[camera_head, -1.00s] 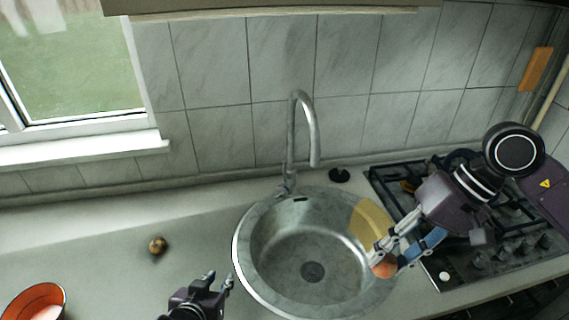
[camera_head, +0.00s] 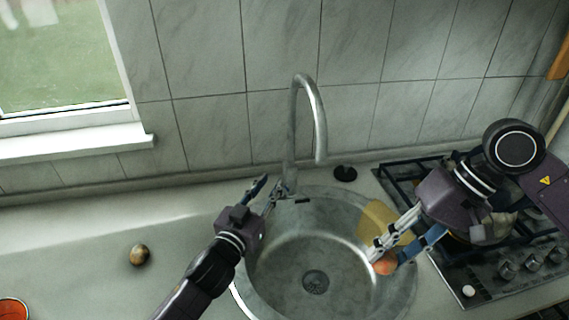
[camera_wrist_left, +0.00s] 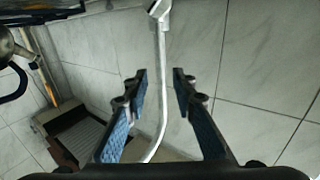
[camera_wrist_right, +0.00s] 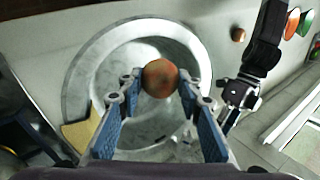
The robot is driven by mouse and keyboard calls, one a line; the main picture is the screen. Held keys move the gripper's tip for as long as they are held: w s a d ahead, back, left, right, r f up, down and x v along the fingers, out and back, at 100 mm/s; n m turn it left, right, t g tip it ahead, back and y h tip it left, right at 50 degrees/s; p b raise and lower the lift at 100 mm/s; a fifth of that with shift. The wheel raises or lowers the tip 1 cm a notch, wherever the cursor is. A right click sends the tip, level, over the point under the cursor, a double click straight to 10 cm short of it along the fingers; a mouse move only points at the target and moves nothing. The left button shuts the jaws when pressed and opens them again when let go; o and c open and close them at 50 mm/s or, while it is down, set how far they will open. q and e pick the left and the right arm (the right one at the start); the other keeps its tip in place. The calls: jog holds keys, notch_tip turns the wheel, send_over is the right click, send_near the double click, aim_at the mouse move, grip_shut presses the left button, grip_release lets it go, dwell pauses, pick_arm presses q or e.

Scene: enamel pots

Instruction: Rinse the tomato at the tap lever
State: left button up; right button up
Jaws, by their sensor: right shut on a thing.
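The tomato (camera_head: 384,265) is held over the right part of the round steel sink (camera_head: 262,282). My right gripper (camera_head: 382,256) is shut on it; the right wrist view shows the tomato (camera_wrist_right: 160,77) between the fingertips. The tap (camera_head: 318,125) rises behind the sink, its spout curving right and down. Its lever (camera_head: 284,188) is low on the tap's base, partly hidden by my left gripper (camera_head: 268,190). My left gripper is open beside the lever. In the left wrist view the metal tap pipe (camera_wrist_left: 161,80) shows between its parted fingers. I cannot tell whether they touch anything.
A gas hob (camera_head: 500,272) is on the right. A black round object (camera_head: 345,173) is behind the sink. A brown round item (camera_head: 139,254) and an orange bowl (camera_head: 14,310) stand left on mostly clear counter.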

aim_at(284, 164)
pick_arm(q)
jog(key=x, duration=1)
jog(key=shift+w+p, duration=0.15)
jog(key=shift+p, duration=0.2)
jog(key=shift+c, duration=0.4)
grip_shut()
